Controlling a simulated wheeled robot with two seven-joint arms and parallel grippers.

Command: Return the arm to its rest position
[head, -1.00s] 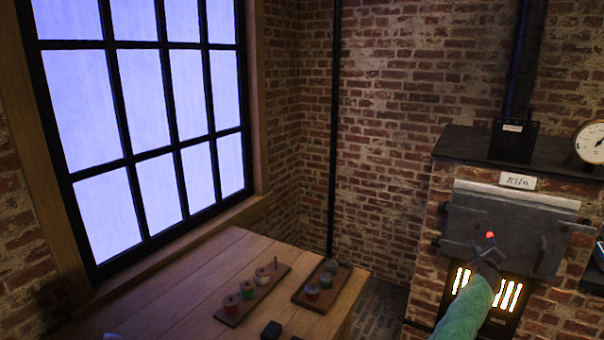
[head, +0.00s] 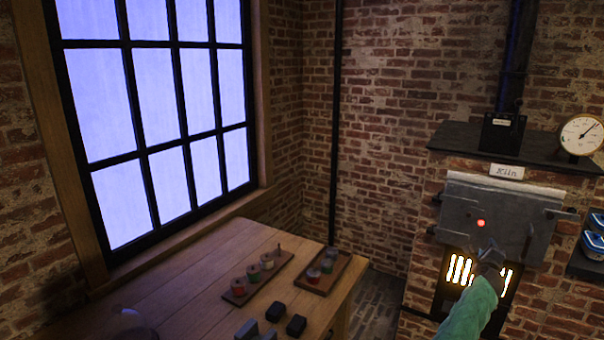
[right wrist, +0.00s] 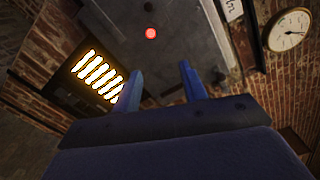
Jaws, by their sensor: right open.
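My right arm with its green sleeve reaches in from the bottom right of the head view. Its gripper (head: 490,252) is in front of the kiln, below a red light on the kiln's grey metal door (head: 505,225). In the right wrist view the two fingers (right wrist: 160,85) stand apart with nothing between them, and the door (right wrist: 175,40) is beyond them. I cannot tell the exact gap to the door. My left gripper is not clearly visible.
The brick kiln has a glowing grate (head: 462,270) below its door and a gauge (head: 581,135) on top. A wooden table (head: 185,285) at the lower left holds two trays with small jars and several dark blocks. A shelf with blue containers (head: 594,240) is at the right.

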